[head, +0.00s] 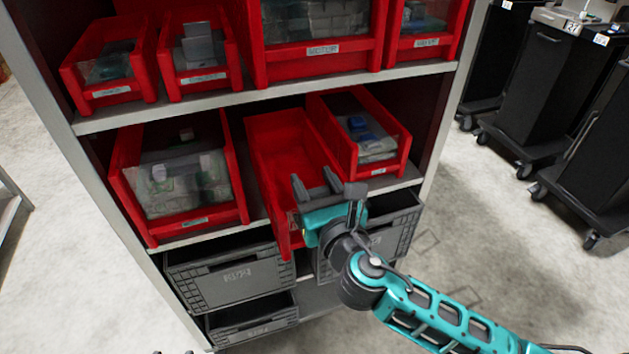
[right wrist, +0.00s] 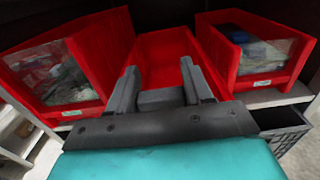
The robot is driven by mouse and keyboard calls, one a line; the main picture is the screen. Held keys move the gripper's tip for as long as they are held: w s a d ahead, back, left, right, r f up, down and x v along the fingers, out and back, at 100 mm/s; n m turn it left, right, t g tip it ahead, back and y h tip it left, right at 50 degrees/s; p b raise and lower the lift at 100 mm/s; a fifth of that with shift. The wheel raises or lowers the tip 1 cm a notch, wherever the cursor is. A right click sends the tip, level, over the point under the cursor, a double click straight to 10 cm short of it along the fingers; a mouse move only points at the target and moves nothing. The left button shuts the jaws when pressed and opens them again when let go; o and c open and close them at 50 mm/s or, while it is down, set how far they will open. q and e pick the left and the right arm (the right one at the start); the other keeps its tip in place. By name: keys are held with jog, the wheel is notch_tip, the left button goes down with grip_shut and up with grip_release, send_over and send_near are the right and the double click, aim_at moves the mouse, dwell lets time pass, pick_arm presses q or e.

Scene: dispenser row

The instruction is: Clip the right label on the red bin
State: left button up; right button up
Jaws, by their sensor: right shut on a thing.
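An empty red bin (head: 277,145) stands mid-row on the lower shelf, its front end jutting past the shelf edge; it also shows in the right wrist view (right wrist: 162,55). My right gripper (head: 316,186) is over the front of this bin. In the right wrist view my right gripper (right wrist: 160,85) has its fingers spread apart, shut on what I take to be the label. The label itself does not show clearly, and I cannot tell whether it touches the bin. The bin's front face is mostly hidden by the gripper. My left gripper is not in view.
Filled red bins stand close on the left (head: 180,227) and right (head: 380,168), with labels on their fronts. More labelled red bins (head: 320,60) fill the upper shelf. Grey crates (head: 230,278) sit below. Black carts (head: 530,85) stand at the right; the floor between is clear.

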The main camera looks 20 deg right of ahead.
jog(key=o, duration=1.1)
jog(key=shift+s+d, duration=0.2)
jog(key=shift+s, duration=6.25)
